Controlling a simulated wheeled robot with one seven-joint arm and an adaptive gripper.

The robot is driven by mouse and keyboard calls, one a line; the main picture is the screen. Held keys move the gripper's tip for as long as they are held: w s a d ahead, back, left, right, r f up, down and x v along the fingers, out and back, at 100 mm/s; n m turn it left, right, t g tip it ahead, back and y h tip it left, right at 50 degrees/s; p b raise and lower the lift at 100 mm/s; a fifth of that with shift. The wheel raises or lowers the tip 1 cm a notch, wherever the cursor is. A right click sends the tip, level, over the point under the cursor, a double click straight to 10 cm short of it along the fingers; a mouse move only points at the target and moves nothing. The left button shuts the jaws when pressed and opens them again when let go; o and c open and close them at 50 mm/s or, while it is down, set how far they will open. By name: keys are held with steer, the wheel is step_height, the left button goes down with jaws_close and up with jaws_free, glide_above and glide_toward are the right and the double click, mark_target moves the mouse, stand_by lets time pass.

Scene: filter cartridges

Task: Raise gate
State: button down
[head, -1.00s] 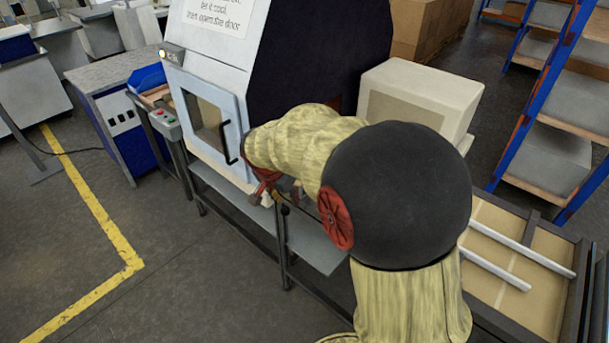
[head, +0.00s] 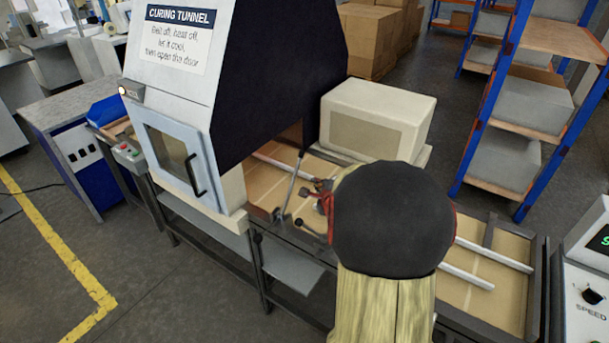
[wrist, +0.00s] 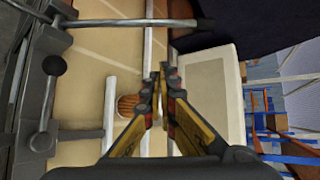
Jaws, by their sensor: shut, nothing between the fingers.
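A slim grey bar (head: 292,186), which looks like the gate, crosses the conveyor belt (head: 266,192) near the mouth of the curing tunnel. It also runs across the top of the wrist view (wrist: 130,22), with a dark far end. A lever with a black ball knob (wrist: 53,65) sits on the belt's near side. My gripper (head: 318,190) is over the belt, to the right of the bar and apart from it. In the wrist view my gripper (wrist: 160,75) is shut and empty. A round orange-brown ribbed thing (wrist: 128,105) lies on the belt beside the fingers. My arm hides part of the belt.
The curing tunnel (head: 190,90), its door shut, stands left. A cream box-shaped unit (head: 375,118) stands behind the belt. White guide rails (head: 495,253) run along the belt. A panel marked SPEED (head: 590,290) is at right. Floor (head: 150,270) is open at front left.

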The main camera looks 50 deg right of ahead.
steer(key=w+d+f+b, duration=0.1)
steer(key=w+d+b, duration=0.1)
steer(key=w+b, duration=0.2)
steer(key=shift+w+d+f, duration=0.25)
steer(key=shift+w+f, duration=0.1)
steer(key=shift+w, duration=1.55)
steer(key=a+r+p, duration=0.2)
steer(key=a+p, duration=0.1)
steer(key=a, duration=0.2)
steer(key=shift+s+a+r, duration=0.15)
steer(key=shift+s+r, duration=0.1)
steer(key=shift+r, duration=0.15)
